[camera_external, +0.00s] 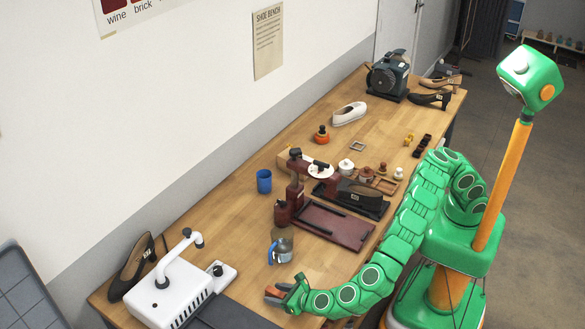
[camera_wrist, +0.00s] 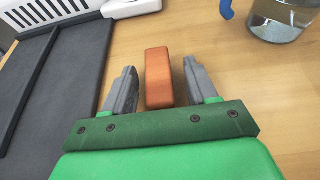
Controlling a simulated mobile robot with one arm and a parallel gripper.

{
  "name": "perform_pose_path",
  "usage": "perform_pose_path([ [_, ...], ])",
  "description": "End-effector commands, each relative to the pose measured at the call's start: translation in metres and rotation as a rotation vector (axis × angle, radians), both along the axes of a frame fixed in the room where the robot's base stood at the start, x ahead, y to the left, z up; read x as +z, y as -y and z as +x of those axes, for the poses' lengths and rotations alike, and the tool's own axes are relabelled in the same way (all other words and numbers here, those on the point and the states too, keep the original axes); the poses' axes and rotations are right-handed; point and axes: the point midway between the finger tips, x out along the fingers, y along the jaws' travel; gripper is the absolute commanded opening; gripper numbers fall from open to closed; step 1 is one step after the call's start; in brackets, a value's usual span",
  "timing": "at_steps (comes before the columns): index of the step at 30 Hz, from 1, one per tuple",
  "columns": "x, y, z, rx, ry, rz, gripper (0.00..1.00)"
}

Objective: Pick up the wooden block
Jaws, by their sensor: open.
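The wooden block (camera_wrist: 158,75) is a reddish-brown, upright-looking oblong on the light wood bench in the wrist view. My gripper is open and the fingers do not appear to touch the block. In the external view my gripper (camera_external: 283,293) is low over the near part of the bench, and a small reddish patch shows at its fingers; the block is hard to make out there.
A clear jug with a blue handle (camera_external: 281,248) stands just beyond my gripper. A white machine (camera_external: 180,285) with a dark mat (camera_wrist: 50,85) is to the left. A dark red press (camera_external: 330,223), blue cup (camera_external: 264,182) and several shoes stand farther along the bench (camera_external: 225,200).

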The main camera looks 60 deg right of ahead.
Motion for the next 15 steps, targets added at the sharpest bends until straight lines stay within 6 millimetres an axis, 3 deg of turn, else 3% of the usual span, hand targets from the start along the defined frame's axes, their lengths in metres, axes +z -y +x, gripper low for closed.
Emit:
perform_pose_path([
  [6, -0.0003, -0.0002, 0.0003, 0.001, 0.000, 0.000, 0.57],
  [15, -0.0004, -0.0003, 0.0000, 0.001, -0.001, 0.000, 0.12],
])
